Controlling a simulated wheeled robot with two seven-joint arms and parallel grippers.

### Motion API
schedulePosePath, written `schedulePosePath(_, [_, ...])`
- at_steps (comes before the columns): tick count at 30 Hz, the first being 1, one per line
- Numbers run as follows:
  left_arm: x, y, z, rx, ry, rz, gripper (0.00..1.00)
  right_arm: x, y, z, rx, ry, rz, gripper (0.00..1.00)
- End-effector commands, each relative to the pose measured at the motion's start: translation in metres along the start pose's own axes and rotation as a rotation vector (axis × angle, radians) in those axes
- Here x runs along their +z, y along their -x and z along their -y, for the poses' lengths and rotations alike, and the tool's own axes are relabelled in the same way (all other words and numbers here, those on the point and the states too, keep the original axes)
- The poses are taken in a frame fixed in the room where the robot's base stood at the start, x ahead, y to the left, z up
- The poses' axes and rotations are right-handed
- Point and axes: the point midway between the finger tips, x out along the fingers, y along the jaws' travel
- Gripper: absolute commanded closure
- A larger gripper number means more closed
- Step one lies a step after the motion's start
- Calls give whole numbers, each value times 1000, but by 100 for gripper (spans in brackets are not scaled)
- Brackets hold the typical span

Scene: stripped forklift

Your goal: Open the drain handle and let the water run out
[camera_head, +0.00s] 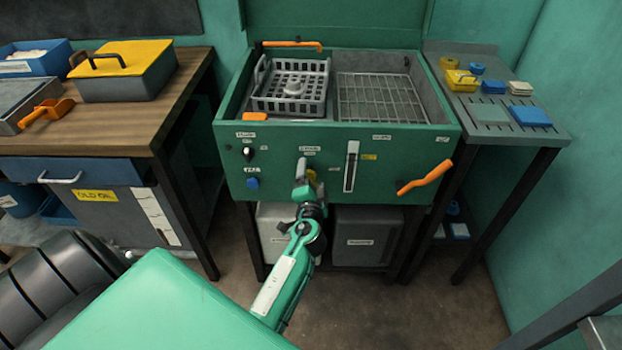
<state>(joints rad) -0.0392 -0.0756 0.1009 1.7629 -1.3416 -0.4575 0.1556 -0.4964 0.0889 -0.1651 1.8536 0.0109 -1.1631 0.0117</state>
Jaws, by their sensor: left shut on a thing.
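The green washer cabinet (232,166) stands ahead with its lid up. My left gripper (305,182) reaches up to the middle of its front panel. It is shut on what looks like the drain handle, which the fingers mostly hide. A sight gauge (351,166) is on the panel to the right. No running water shows. My right gripper is not in view.
An orange handle (425,178) sticks out at the panel's right. A grey basket (292,88) and wire rack (380,98) lie in the basin. Two grey bins (366,240) stand below. A workbench (120,140) is left, a side shelf (500,130) right.

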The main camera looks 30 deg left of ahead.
Motion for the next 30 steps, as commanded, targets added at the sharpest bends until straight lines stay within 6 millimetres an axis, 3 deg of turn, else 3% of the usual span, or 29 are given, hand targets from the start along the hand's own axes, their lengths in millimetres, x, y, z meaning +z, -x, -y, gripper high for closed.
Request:
schedulePosePath(15, [0, 0, -2, 0, -395, -1, 39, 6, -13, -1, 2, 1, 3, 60])
schedulePosePath(30, [1, 0, -4, 0, -506, 0, 39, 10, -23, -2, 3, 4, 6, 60])
